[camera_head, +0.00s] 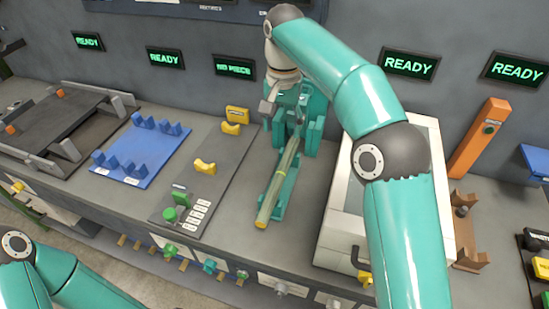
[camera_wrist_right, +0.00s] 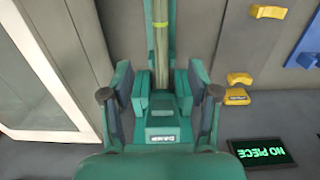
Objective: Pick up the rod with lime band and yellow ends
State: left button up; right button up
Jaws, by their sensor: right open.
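The rod (camera_head: 272,196) is a slim olive-green bar with a lime band and a yellowish near end. It lies in a teal fixture (camera_head: 309,133), its near end pointing toward the front edge of the bench. Its far end is hidden among the fixture's blocks. In the right wrist view the rod (camera_wrist_right: 161,55) runs up from between the fixture's jaws, with the lime band near the top. My right gripper (camera_wrist_right: 160,105) is open, its fingers either side of the fixture and apart from the rod. My left gripper is out of view; only my left arm shows at lower left.
A white-framed box (camera_head: 337,205) with a glass top stands right of the fixture. Left are a control panel (camera_head: 186,215), yellow rests (camera_head: 205,167) and a blue rack (camera_head: 132,165). An orange post (camera_head: 478,140) and brown rests stand far right. A wall with status displays is behind.

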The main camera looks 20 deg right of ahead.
jog(key=b, duration=0.1)
send_over(280, 172)
jog(key=f, duration=1)
jog(key=shift+w+d+f, duration=0.25)
jog(key=shift+d+f, duration=0.05)
jog(key=shift+d, duration=0.1)
jog(key=f, duration=0.3)
jog(key=f+p, duration=0.1)
jog(key=f, duration=0.1)
jog(key=shift+s+a+f, duration=0.3)
jog(key=shift+a+f, duration=0.05)
jog(key=shift+f, duration=0.25)
grip_shut()
